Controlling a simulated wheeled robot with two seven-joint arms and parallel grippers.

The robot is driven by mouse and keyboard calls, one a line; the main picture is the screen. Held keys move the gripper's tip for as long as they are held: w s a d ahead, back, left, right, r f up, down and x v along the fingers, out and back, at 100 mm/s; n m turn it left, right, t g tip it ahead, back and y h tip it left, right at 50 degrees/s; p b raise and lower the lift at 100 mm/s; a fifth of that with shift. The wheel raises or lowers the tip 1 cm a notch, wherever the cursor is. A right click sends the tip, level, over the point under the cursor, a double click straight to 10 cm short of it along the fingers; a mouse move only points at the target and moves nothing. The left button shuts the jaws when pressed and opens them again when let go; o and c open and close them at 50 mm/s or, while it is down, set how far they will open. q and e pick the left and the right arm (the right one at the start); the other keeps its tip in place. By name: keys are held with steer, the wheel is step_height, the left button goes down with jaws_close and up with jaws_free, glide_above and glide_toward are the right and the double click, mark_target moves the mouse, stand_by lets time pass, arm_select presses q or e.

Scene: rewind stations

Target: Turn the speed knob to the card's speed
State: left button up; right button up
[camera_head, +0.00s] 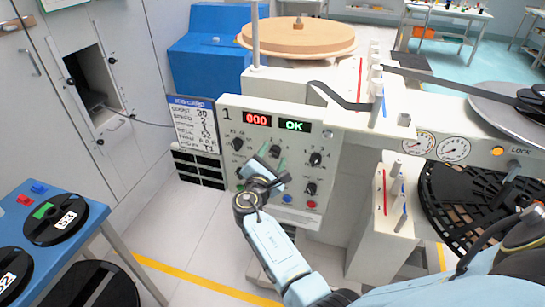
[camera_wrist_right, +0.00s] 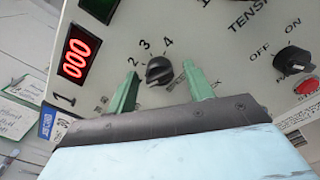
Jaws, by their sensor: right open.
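A small black knob (camera_wrist_right: 159,71) on the cream panel shows in the right wrist view, with the marks 2, 3 and 4 around its upper side. My right gripper (camera_wrist_right: 160,79) has its two green fingers apart, one on each side of this knob; I cannot tell whether they touch it. Which mark the knob points to is unclear. In the head view my right gripper (camera_head: 262,172) covers the lower left of the control panel (camera_head: 225,118). The job card (camera_head: 192,122) hangs left of the panel; its handwritten lines are too small to read surely. My left gripper is out of view.
The red display (camera_head: 257,118) reads 000 and the green display (camera_head: 294,125) reads OK. Other knobs, one by the OFF and ON marks (camera_wrist_right: 293,59), and a red button (camera_wrist_right: 307,87) are close by. A blue table (camera_head: 90,222) with black reels stands at the left.

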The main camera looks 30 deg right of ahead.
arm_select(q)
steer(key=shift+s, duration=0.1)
arm_select(e)
steer(key=c, duration=0.9)
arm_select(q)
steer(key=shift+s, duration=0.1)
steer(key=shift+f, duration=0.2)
